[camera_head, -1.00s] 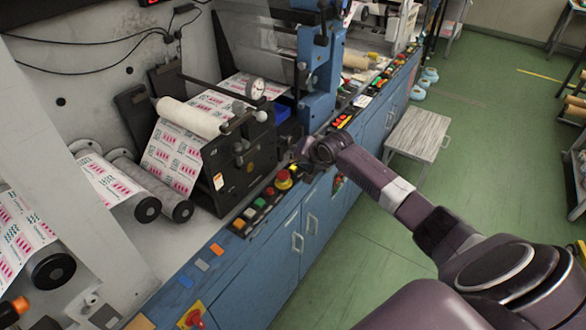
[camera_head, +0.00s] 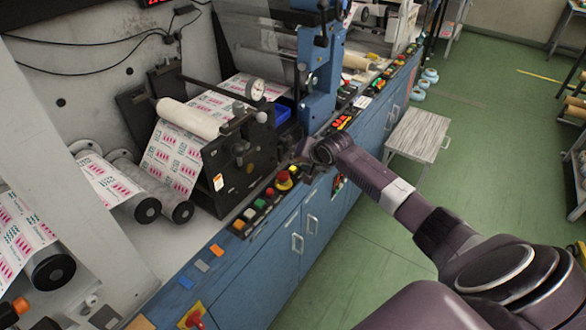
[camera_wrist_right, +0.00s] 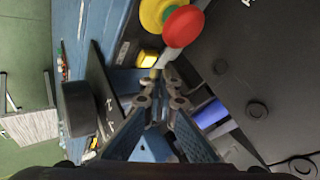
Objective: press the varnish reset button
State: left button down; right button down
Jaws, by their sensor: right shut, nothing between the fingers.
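My right gripper (camera_head: 297,168) is over the front edge of the machine's control strip, just beyond the red emergency-stop knob (camera_head: 284,178) with its yellow collar. In the right wrist view the gripper (camera_wrist_right: 162,82) is shut and empty, its fingertips close to a yellow button (camera_wrist_right: 147,58). The red knob (camera_wrist_right: 183,26) shows beside that button, at the top. Contact between fingertips and button cannot be made out. No label reading varnish reset is legible, so I cannot tell which button it is. My left gripper is out of view.
A small grey table (camera_head: 418,135) is to the right. Green floor lies open in front.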

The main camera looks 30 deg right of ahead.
aim_at(294, 169)
jog(key=shift+f, duration=0.1)
jog(key=shift+f, duration=0.3)
jog(key=shift+s+f, duration=0.1)
jog(key=shift+f, duration=0.5)
dwell(0.9)
jog(key=shift+r+p, duration=0.95)
jog(key=shift+p, duration=0.05)
notch_tip(294, 169, up, 5)
jog(key=p, duration=0.5)
jog(key=shift+r, duration=0.1)
